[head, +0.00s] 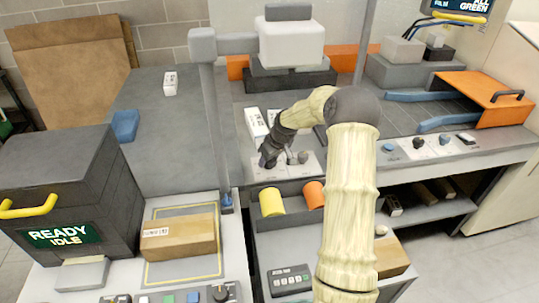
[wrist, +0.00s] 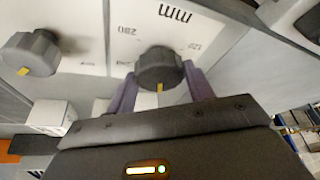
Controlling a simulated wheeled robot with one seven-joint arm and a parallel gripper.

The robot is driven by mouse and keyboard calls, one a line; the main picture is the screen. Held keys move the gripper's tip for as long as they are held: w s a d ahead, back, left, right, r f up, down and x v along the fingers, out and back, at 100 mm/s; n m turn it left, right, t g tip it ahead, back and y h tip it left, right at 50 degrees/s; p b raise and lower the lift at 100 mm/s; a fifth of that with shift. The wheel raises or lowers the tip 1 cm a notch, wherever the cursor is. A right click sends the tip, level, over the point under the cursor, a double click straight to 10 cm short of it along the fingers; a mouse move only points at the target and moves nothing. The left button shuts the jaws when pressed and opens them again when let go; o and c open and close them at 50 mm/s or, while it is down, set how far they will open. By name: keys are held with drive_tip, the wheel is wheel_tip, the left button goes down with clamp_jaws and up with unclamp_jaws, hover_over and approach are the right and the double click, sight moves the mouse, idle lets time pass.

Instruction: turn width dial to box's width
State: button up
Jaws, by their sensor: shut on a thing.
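My gripper (head: 268,156) reaches down to a pale control panel (head: 283,172) in the head view. In the wrist view its two purple fingers (wrist: 160,84) are shut on a dark grey dial (wrist: 160,66), one on each side. The dial's yellow mark points to the bottom of the picture. Inverted "MM" lettering and scale numbers, one looking like 280, show around it. A second grey dial (wrist: 30,53) with a yellow mark is at the left, free of the fingers. A brown cardboard box (head: 180,238) with a white label lies inside a yellow outline at the front left.
A dark machine (head: 70,190) with a yellow handle and a "READY IDLE" display stands at the left. Yellow (head: 271,203) and orange (head: 314,194) rolls sit below the panel. An orange-framed conveyor unit (head: 488,95) is at the right. Another brown box (head: 392,260) lies lower right.

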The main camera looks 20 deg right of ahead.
drive_tip(key=n+p, duration=0.1)
drive_tip(key=n, duration=0.1)
drive_tip(key=n+y+p, duration=0.1)
drive_tip(key=n+p, duration=0.1)
drive_tip(key=shift+w+d+r+g+y, duration=0.1)
drive_tip(key=shift+d+r+g+y, duration=0.05)
drive_tip(key=shift+g+y, duration=0.2)
drive_tip(key=n+g+p, duration=0.1)
drive_tip(key=n, duration=0.2)
drive_tip(key=n+g+y, duration=0.1)
drive_tip(key=n, duration=0.2)
drive_tip(key=shift+w+p, duration=0.15)
drive_tip(key=shift+p, duration=0.25)
drive_tip(key=n+g, duration=0.1)
drive_tip(key=n, duration=0.1)
drive_tip(key=n+g, duration=0.1)
drive_tip(key=n, duration=0.2)
drive_tip(key=shift+w+f, duration=0.15)
drive_tip(key=shift+f, duration=0.05)
drive_tip(key=n+g, duration=0.1)
drive_tip(key=n, duration=0.2)
drive_tip(key=n+g, duration=0.1)
drive_tip(key=n, duration=0.2)
drive_tip(key=shift+w+h, duration=0.1)
drive_tip(key=shift+h, duration=0.15)
drive_tip(key=o, duration=1)
drive_tip(key=shift+c, duration=0.2)
